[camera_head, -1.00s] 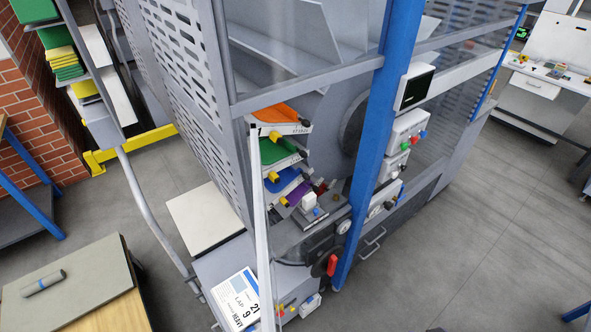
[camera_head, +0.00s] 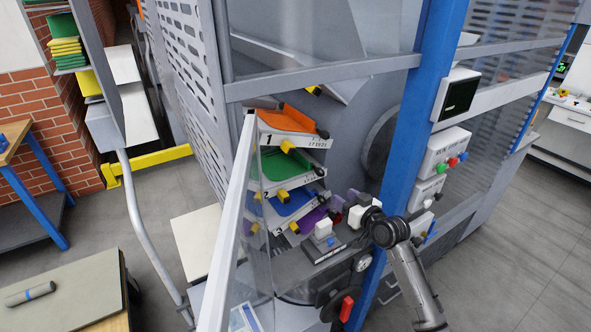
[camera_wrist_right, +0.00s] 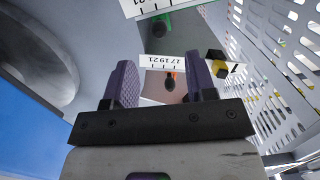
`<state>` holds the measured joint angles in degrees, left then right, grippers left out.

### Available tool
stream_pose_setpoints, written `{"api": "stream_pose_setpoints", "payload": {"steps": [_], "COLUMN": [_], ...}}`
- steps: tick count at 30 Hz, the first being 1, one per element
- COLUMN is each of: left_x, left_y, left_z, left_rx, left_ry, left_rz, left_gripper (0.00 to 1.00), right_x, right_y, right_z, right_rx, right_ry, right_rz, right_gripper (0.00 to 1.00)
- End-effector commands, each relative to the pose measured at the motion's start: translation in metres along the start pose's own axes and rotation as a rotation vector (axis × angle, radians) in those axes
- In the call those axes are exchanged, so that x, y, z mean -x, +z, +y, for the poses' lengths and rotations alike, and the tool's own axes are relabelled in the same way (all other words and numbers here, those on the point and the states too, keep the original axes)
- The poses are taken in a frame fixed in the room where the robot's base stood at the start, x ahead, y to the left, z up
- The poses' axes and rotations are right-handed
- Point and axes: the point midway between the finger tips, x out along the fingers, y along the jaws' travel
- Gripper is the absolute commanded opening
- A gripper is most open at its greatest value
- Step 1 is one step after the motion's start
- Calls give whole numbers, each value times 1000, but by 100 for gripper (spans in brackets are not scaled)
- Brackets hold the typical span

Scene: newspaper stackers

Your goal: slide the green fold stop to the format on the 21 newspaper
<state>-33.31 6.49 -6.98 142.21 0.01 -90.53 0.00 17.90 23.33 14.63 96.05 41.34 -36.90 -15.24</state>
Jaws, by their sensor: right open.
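The green fold stop (camera_head: 282,168) lies on the second shelf from the top of a stack of slanted shelves, with a dark knob at its right end. In the right wrist view, green (camera_wrist_right: 160,17) shows around a dark knob near the top edge. My right gripper (camera_head: 343,203) is inside the machine, right of and below the green shelf, apart from it. In the wrist view its two purple fingers (camera_wrist_right: 158,88) are spread and empty; a dark knob with orange shows beyond the gap. The printed sheet (camera_head: 244,318) is mostly cut off at the bottom. My left gripper is not seen.
Orange (camera_head: 288,120), blue (camera_head: 290,204) and purple (camera_head: 310,219) plates lie on the other shelves. A white door frame (camera_head: 228,220) stands left of the stack. A blue post (camera_head: 408,130) stands beside my right arm. A perforated wall (camera_wrist_right: 275,70) borders the wrist view's right.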

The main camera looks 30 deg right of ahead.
Motion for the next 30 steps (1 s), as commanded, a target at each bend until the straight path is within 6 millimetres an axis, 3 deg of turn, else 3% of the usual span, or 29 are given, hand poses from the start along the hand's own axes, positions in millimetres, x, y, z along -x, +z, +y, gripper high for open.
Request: {"api": "stream_pose_setpoints", "payload": {"steps": [5,10,24,30], "left_x": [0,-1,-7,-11], "left_y": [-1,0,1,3], "left_z": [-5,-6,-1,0], "left_rx": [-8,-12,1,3], "left_ry": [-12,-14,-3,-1], "left_rz": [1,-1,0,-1], "left_gripper": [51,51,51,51], "right_x": [0,-11,-92,-117], "right_y": [-16,-19,-26,-28], "right_z": [2,3,4,5], "right_rx": [42,70,70,70], "right_ry": [20,24,24,24], "right_rz": [97,106,103,103], "right_gripper": [51,51,51,51]}}
